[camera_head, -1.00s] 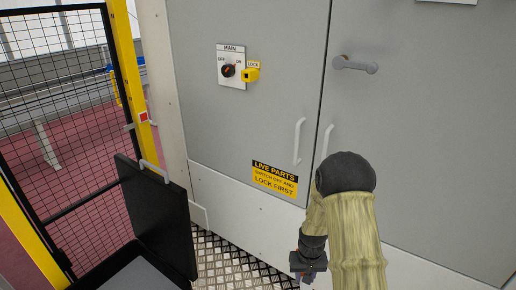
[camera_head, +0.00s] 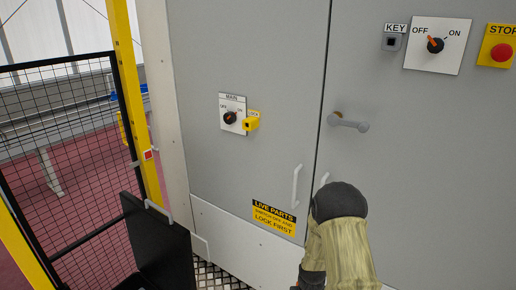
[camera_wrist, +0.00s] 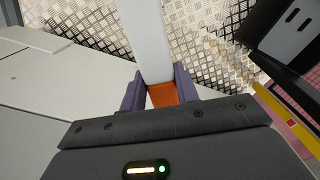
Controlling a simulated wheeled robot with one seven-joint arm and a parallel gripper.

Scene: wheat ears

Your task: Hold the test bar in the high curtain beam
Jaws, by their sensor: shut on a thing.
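In the wrist view, my gripper (camera_wrist: 160,88) is shut on the orange end of the test bar (camera_wrist: 163,95). The bar's pale grey length (camera_wrist: 151,40) runs from the jaws towards the top of the picture, over the chequered metal floor. Its far end is out of the frame. In the head view, my arm hangs at the lower right in front of the grey cabinet, and the jaws and bar are below the frame. No curtain beam can be made out. A yellow post (camera_head: 137,110) stands at the left, but I cannot tell whether it carries the curtain.
A black case with raised lid (camera_head: 158,245) stands lower left, near a mesh fence (camera_head: 65,150).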

